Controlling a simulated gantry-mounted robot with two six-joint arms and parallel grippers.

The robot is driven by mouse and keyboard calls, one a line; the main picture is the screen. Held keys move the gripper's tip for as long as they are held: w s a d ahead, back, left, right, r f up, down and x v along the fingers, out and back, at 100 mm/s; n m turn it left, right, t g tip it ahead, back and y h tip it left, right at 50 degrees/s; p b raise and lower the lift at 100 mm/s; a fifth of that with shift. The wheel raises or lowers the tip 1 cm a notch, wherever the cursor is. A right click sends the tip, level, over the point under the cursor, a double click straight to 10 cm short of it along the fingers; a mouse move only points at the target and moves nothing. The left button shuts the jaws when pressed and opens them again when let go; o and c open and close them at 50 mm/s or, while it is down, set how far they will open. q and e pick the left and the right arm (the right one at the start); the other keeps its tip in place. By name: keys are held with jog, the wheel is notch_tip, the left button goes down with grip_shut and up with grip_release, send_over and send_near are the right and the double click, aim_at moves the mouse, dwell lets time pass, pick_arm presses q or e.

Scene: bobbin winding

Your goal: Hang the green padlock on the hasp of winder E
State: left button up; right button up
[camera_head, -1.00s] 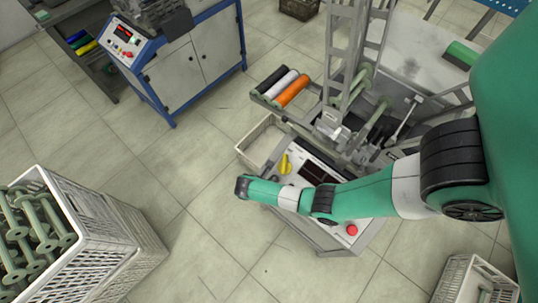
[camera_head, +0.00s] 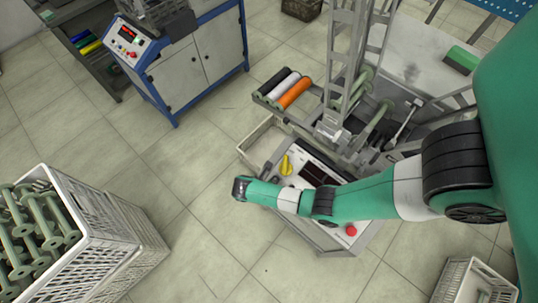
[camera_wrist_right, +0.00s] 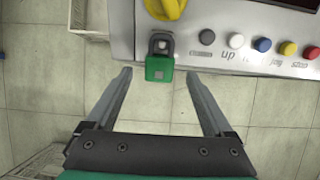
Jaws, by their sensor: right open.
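The green padlock (camera_wrist_right: 160,68) shows in the right wrist view at the front edge of the winder's control panel (camera_wrist_right: 225,22), just below a yellow handle (camera_wrist_right: 165,8). Its dark shackle (camera_wrist_right: 161,43) points toward the panel; whether it passes through the hasp I cannot tell. My right gripper (camera_wrist_right: 158,73) is open, with one finger on each side of the padlock and a gap on both sides. In the head view the right gripper (camera_head: 240,188) is at the panel's left front, and the padlock cannot be made out there. My left gripper is not in view.
The panel has several coloured buttons (camera_wrist_right: 262,45) and a red button (camera_head: 351,231). A tray (camera_head: 262,140) and thread spools (camera_head: 294,93) sit behind it. A bobbin crate (camera_head: 110,225) stands at left, a blue-framed machine (camera_head: 190,75) at the back. The floor between is clear.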

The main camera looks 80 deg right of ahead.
jog(key=p+v, duration=0.2)
jog(key=v, duration=0.6)
jog(key=shift+a+r+p, duration=0.15)
jog(key=shift+r+p, duration=0.25)
jog(key=shift+w, duration=0.15)
